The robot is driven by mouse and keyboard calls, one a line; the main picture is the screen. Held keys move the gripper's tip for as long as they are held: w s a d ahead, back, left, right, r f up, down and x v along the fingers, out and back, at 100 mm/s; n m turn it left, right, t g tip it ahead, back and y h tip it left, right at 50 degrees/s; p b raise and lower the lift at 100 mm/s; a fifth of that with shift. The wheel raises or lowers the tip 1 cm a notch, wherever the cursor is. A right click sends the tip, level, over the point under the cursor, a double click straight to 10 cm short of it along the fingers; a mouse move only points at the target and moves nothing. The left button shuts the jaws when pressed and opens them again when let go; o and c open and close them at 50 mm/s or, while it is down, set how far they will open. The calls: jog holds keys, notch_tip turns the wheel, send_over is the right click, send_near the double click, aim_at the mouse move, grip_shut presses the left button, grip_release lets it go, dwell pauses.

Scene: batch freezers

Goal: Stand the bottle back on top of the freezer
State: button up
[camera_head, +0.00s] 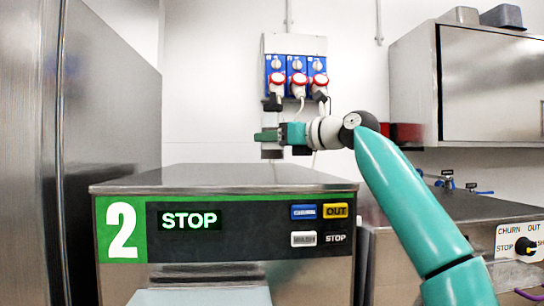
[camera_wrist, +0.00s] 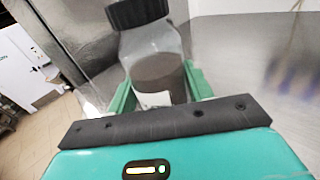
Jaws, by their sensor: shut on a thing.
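My gripper (camera_head: 268,136) is shut on a bottle with a black cap. In the wrist view the bottle (camera_wrist: 158,72) is clear grey with a dark content and a pale label, between the green fingers (camera_wrist: 160,92). In the head view the bottle (camera_head: 271,152) looks about upright, partly covered by the fingers. The freezer (camera_head: 230,178) carries a green panel marked 2 and STOP. The bottle shows just above the far part of its bare steel top. I cannot tell how far behind or above that top the bottle's base is.
A wall box with red plugs (camera_head: 298,80) hangs behind my gripper. A tall steel cabinet (camera_head: 110,90) stands left. A steel wall cupboard (camera_head: 490,85) hangs right, above a second machine (camera_head: 450,208) with a knob and taps. The freezer top looks clear.

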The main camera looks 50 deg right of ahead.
aim_at(283, 154)
jog(key=f, duration=0.3)
jog(key=shift+w+d+f, duration=0.25)
jog(key=shift+w, duration=0.05)
jog(key=shift+s+a+f, duration=0.1)
jog(key=shift+f, duration=0.05)
jog(key=shift+w+f, duration=0.1)
jog(key=shift+w, duration=0.15)
jog(key=shift+s, duration=0.15)
jog(key=o, duration=1.1)
jog(key=shift+f, duration=0.1)
jog(key=s, duration=0.7)
jog(key=s+d, duration=0.1)
jog(key=s, duration=0.2)
jog(key=shift+s+r, duration=0.3)
jog(key=shift+s, duration=0.6)
